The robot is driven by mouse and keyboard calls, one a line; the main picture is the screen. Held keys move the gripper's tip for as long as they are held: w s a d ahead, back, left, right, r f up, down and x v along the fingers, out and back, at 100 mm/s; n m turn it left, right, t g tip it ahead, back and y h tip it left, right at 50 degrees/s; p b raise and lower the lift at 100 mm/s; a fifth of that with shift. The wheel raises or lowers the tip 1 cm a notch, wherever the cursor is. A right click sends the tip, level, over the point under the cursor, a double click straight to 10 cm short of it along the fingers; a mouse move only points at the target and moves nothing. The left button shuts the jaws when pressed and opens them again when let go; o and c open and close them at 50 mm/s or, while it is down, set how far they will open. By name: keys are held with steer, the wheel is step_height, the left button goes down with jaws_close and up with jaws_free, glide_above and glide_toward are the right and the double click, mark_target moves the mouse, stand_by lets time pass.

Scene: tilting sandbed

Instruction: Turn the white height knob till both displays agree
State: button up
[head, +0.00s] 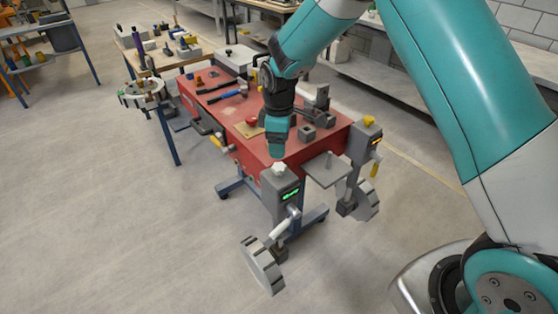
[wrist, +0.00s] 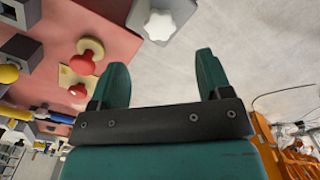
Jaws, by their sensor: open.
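The white height knob (head: 279,169) is star-shaped and sits on top of a grey box at the near corner of the red bench (head: 235,125). A green-lit display (head: 291,194) is on that box; its reading is too small to read. A second display (head: 377,141), orange-lit, is on another grey box to the right, also unreadable. My gripper (head: 277,152) points down just above the white knob. In the wrist view my gripper (wrist: 162,75) is open and empty, and the white knob (wrist: 161,19) shows beyond the fingertips, between their lines, apart from both.
A yellow knob (head: 369,121) tops the right box. Grey handwheels (head: 262,266) stick out below the boxes. A red mushroom-shaped button (wrist: 83,63) and grey blocks lie on the bench beside my gripper. The floor in front is clear.

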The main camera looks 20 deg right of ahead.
mark_target(279, 166)
step_height(279, 166, down, 8)
steer(key=shift+f+p, duration=0.2)
steer(key=shift+p, duration=0.55)
steer(key=shift+c, duration=0.3)
steer(key=c, duration=0.9)
